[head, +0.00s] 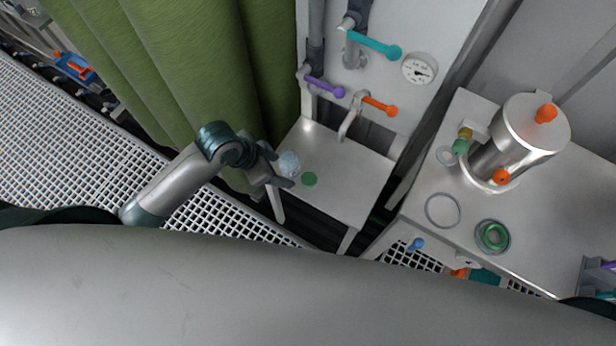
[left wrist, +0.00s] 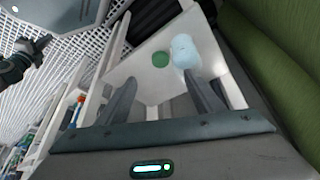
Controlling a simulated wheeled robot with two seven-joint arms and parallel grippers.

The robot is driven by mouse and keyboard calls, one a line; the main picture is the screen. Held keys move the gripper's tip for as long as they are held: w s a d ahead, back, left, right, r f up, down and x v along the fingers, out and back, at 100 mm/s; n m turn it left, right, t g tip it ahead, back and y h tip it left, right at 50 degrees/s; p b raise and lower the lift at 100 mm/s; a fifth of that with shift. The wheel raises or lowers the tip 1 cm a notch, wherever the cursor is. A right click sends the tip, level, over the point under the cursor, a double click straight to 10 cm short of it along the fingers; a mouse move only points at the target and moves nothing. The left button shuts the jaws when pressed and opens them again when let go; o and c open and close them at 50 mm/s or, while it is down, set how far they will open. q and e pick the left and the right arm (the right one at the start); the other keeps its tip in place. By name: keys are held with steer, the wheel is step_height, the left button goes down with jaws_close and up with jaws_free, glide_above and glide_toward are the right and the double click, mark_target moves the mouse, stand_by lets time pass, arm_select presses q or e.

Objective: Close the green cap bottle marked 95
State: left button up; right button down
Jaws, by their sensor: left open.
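A small pale blue, rounded bottle (head: 289,163) stands on the low grey table, at the fingertips of my left gripper (head: 279,168). A round green cap (head: 309,179) lies apart from it on the tabletop. In the left wrist view my left gripper (left wrist: 160,78) is open and empty, its fingers spread. The bottle (left wrist: 184,50) shows just beyond the right-hand finger, and the green cap (left wrist: 160,59) lies to its left. No number can be read on the bottle. A dark gripper-like part, likely my right gripper (left wrist: 38,46), shows small at the left wrist view's left edge.
The low table (head: 345,190) is otherwise bare. A panel behind it carries teal, purple and orange valve handles (head: 378,105) and a gauge (head: 419,69). A green curtain (head: 180,60) hangs close behind my left arm. A steel vessel (head: 515,140) and rings stand on the right-hand table.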

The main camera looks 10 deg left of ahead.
arm_select(q)
steer(key=s+a+f+n+y, duration=0.2)
steer(key=s+a+n, duration=0.15)
steer(key=s, duration=0.35)
steer(key=s+a+f+n+y, duration=0.1)
steer(key=s+a+n, duration=0.1)
steer(key=s+n, duration=0.3)
steer(key=s+a+f+g, duration=0.1)
steer(key=s+f, duration=0.3)
steer(key=f, duration=1)
steer(key=s+a+f, duration=0.1)
steer(key=s+f, duration=0.3)
steer(key=f, duration=1)
steer(key=s+a+f+g+y, duration=0.1)
steer(key=s+a+f, duration=0.2)
steer(key=s+f, duration=1)
steer(key=s+m, duration=0.1)
steer(key=s, duration=0.1)
steer(key=shift+s+a, duration=0.15)
steer(key=shift+s, duration=0.2)
steer(key=shift+f, duration=0.1)
